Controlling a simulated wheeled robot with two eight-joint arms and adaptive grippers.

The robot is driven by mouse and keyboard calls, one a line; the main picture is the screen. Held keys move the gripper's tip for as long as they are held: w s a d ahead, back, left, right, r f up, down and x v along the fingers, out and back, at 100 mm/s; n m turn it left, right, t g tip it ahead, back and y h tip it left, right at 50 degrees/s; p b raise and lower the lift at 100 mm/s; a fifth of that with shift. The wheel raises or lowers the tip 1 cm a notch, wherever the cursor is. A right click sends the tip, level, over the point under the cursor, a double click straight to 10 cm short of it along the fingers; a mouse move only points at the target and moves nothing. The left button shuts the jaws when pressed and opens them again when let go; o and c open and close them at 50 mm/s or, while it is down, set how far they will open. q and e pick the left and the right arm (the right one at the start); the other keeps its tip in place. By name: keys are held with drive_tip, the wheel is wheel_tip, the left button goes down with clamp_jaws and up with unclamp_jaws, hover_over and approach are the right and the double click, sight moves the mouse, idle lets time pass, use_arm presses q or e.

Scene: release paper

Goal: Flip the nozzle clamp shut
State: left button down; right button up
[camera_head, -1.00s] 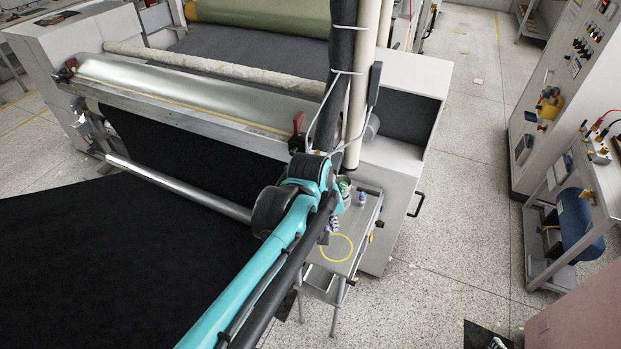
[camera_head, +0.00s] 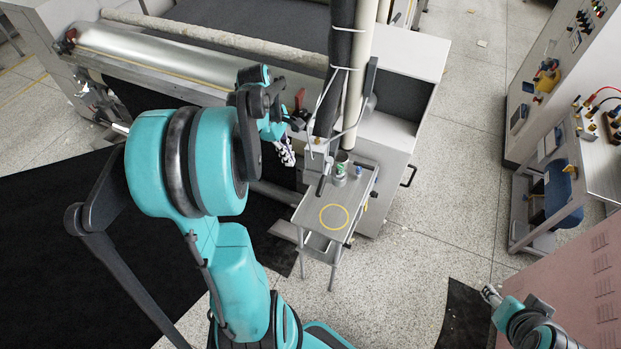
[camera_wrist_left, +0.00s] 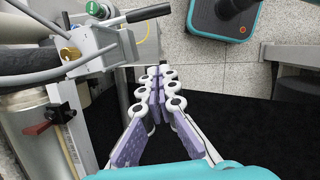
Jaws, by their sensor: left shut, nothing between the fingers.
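A grey metal block with a black-handled lever, which looks like the nozzle clamp (camera_head: 315,160), sits below the hoses at the roller machine's right end. In the left wrist view the clamp block (camera_wrist_left: 108,45) is at upper left, and its lever (camera_wrist_left: 148,13) points right. I cannot tell whether the clamp is fully open. My left gripper (camera_head: 288,158) is left of the clamp and apart from it. In the wrist view the left gripper's fingers (camera_wrist_left: 158,85) are together and empty. My right gripper (camera_head: 490,293) is at lower right, far from the clamp, its jaws too small to judge.
A small grey cart (camera_head: 347,212) with a yellow ring and little containers stands below the clamp. A red handle (camera_head: 299,98) is on the machine's end, also in the wrist view (camera_wrist_left: 57,112). Tall hoses (camera_head: 350,70) rise behind. Open floor (camera_head: 430,210) lies right.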

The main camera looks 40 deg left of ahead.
sight(325, 178)
use_arm(q)
drive_tip(key=w+d+f+p, duration=0.1)
drive_tip(key=w+d+f, duration=0.1)
drive_tip(key=d+f, duration=0.4)
wheel_tip(325, 178, down, 3)
drive_tip(key=shift+w+r, duration=0.1)
drive_tip(key=shift+w, duration=0.1)
idle(0.5)
